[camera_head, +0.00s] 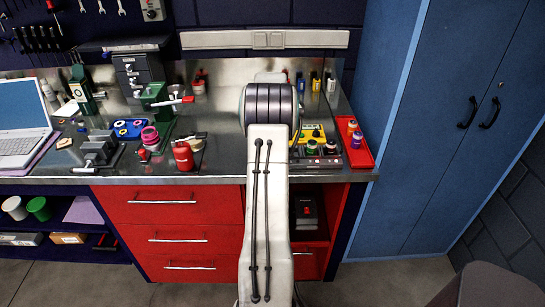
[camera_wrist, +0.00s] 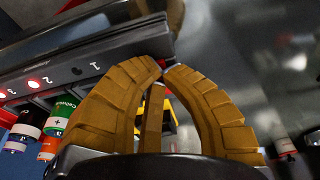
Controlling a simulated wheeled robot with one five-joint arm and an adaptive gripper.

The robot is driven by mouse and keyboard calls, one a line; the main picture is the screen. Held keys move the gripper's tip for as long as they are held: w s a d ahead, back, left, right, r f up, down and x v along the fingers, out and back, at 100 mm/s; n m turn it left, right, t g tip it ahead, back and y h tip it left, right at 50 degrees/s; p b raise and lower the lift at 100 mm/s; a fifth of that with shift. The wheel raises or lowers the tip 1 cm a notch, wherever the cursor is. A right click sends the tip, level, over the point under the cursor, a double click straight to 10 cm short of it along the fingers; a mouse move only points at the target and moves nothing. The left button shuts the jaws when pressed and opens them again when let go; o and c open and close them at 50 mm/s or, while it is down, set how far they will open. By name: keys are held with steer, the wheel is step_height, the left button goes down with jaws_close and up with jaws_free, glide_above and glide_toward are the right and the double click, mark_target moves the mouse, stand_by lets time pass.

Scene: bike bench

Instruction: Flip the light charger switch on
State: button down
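The charger (camera_wrist: 110,72) is a dark grey bar in the wrist view, numbered 1, 2 and 3. Red lamps glow at 2 and 3; the spot by 1 looks dark. Coloured cylinders (camera_wrist: 58,118) sit along its lower side. It also shows in the head view, a dark unit (camera_head: 318,162) near the bench's front edge, partly behind my arm. My gripper (camera_wrist: 163,67) has brown ribbed fingers arched together, tips nearly meeting at the charger's right end. I see nothing held; contact is unclear. The gripper is hidden in the head view. I cannot make out a switch.
A red tray (camera_head: 355,146) with small jars stands right of the charger. A yellow item (camera_head: 312,133) lies behind it. A red can (camera_head: 184,156), a vise (camera_head: 100,150) and a laptop (camera_head: 22,122) stand to the left. A blue cabinet (camera_head: 430,130) stands right of the bench.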

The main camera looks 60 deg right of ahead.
steer(key=shift+w+d+r+p, duration=0.1)
steer(key=shift+r+p, duration=0.05)
steer(key=shift+p, duration=0.25)
steer(key=shift+d+r, duration=0.1)
steer(key=shift+d, duration=0.05)
steer(key=shift+w+d+p, duration=0.35)
steer(key=shift+d+p, duration=0.05)
steer(key=shift+p, duration=0.25)
steer(key=shift+r, duration=0.1)
steer(key=shift+r+p, duration=0.3)
steer(key=shift+r, duration=0.3)
steer(key=s+a+v, duration=0.1)
steer(key=v, duration=1.1)
steer(key=shift+s+a, duration=0.15)
steer(key=shift+a, duration=0.25)
